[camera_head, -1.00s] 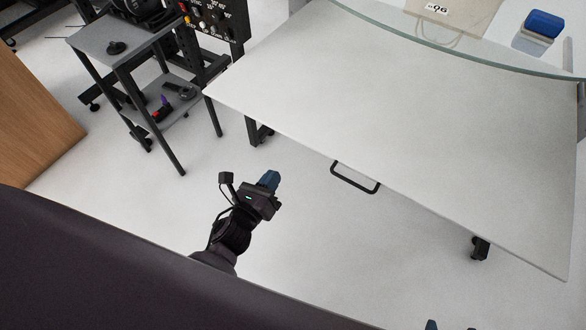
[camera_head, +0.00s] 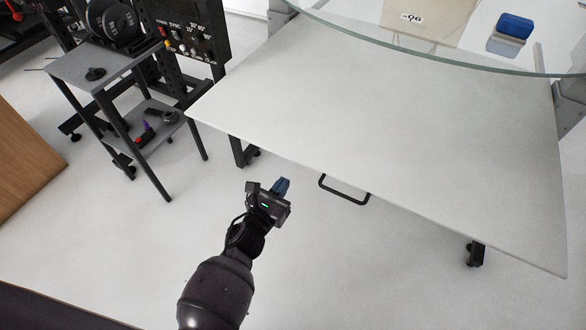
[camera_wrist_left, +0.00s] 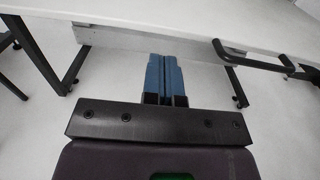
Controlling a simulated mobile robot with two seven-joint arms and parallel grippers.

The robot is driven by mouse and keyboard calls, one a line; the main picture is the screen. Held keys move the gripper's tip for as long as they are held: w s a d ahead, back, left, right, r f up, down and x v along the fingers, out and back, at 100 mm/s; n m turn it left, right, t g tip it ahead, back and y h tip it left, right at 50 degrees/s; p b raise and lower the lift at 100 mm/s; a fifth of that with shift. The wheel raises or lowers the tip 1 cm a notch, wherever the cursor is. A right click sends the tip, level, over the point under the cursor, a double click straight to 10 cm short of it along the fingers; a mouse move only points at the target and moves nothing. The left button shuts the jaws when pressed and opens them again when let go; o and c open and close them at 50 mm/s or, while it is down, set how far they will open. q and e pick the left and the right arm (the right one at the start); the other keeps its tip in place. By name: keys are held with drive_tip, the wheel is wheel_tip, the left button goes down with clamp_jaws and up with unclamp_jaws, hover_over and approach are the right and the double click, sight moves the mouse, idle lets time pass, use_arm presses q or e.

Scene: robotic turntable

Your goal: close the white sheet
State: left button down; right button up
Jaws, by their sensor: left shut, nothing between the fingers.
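The white sheet (camera_head: 380,130) is a large flat panel that juts out from under the round glass top in the head view. Its front edge also shows across the top of the left wrist view (camera_wrist_left: 130,12). A black handle (camera_head: 343,191) hangs below that front edge; in the left wrist view the handle (camera_wrist_left: 255,62) is to the right of the fingers. My left gripper (camera_head: 281,186) is shut and empty, left of the handle and apart from it. Its blue fingers (camera_wrist_left: 164,75) are together in the left wrist view. My right gripper is not in view.
The glass turntable top (camera_head: 450,58) overhangs the sheet's back, with a beige bag (camera_head: 425,20) and a blue item (camera_head: 515,25) beyond. A grey cart (camera_head: 105,70) and a black control box (camera_head: 185,30) stand left. The floor in front of the sheet is clear.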

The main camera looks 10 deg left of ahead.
use_arm(q)
drive_tip(key=x, duration=0.5)
drive_tip(key=shift+w+b, duration=0.3)
drive_tip(key=shift+w, duration=0.05)
